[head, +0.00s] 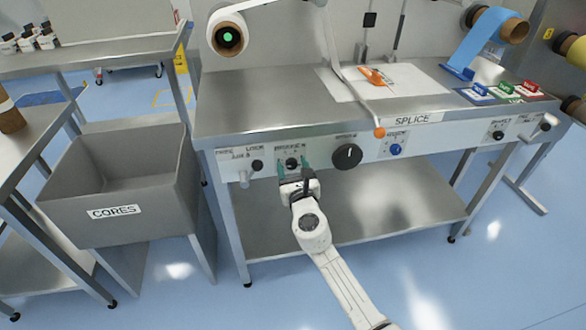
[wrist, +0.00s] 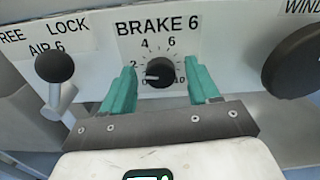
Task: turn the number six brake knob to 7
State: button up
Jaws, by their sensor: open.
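The brake 6 knob (wrist: 159,72) is a small round black knob under the "BRAKE 6" label, with a numbered scale around it. Its white mark points left and slightly down, toward the low end of the scale near 0 and below 2. In the head view the knob (head: 292,164) is on the white front panel of the bench. My gripper (wrist: 161,76) is open, with one teal finger on each side of the knob and visible gaps between. In the head view my gripper (head: 294,168) is at the panel. The right end of the scale is partly hidden by a finger.
Left of the knob is the air 6 lever (wrist: 54,68) with a black ball. To the right is a larger black wind knob (wrist: 296,65). A grey cores bin (head: 125,178) stands left of the bench. The bench's lower shelf (head: 400,207) lies beneath the panel.

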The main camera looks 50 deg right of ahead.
jog(key=c, duration=1)
jog(key=shift+c, duration=0.2)
